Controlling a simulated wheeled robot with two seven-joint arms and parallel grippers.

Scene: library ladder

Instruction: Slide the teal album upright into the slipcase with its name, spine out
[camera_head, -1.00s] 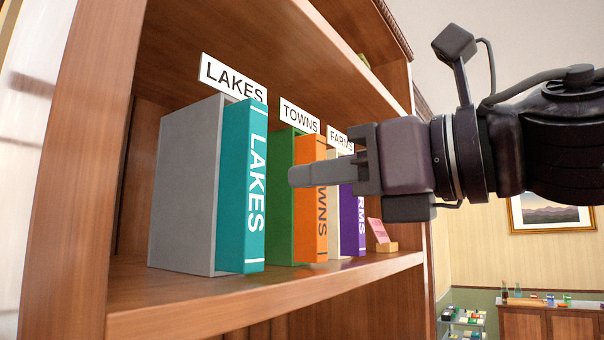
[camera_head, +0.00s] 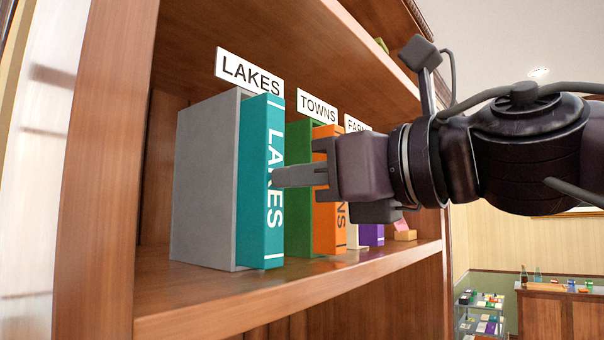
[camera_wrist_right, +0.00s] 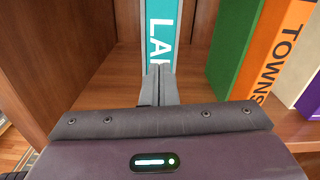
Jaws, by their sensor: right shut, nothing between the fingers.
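The teal album (camera_head: 262,190), spine lettered LAKES, stands upright in the grey slipcase (camera_head: 205,185) under the LAKES sign (camera_head: 249,72). Its spine faces out and sticks out a little past the case's front edge. My right gripper (camera_head: 275,178) is shut and empty, its fingertips at the teal spine about mid-height. In the right wrist view the shut fingers (camera_wrist_right: 158,85) point at the teal spine (camera_wrist_right: 161,35) and cover part of its lettering; I cannot tell whether they touch it. My left gripper is not in view.
Right of it stand the green slipcase (camera_head: 298,150) with the orange TOWNS album (camera_head: 328,215), then a cream case and purple album, partly hidden by my right arm. The shelf board (camera_head: 300,280) is clear in front. A shelf upright (camera_head: 85,150) stands at left.

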